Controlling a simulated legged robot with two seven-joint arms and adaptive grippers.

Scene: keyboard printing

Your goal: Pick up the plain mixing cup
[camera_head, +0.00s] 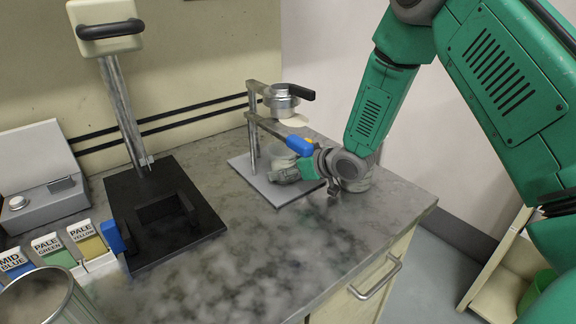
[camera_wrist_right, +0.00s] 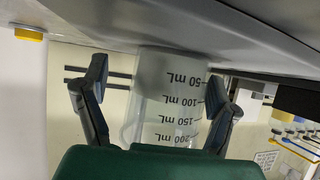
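A clear cup (camera_wrist_right: 168,100) with mL markings stands between the fingers of my right gripper in the right wrist view, which shows it upside down. My right gripper (camera_wrist_right: 158,98) is open, with a finger on each side of the cup and a visible gap on the left side. In the head view my right gripper (camera_head: 285,174) reaches left, low over the metal stand's base plate (camera_head: 262,190). A pale translucent cup (camera_head: 283,152) shows there, partly hidden by the gripper. My left gripper is not in view.
The metal stand (camera_head: 252,125) holds a metal cup (camera_head: 281,100) above my gripper, with a blue-handled part (camera_head: 299,145) close by. A black press base (camera_head: 150,245), colour packets (camera_head: 55,250) and a metal pot (camera_head: 45,300) stand left. The front counter (camera_head: 270,265) is clear.

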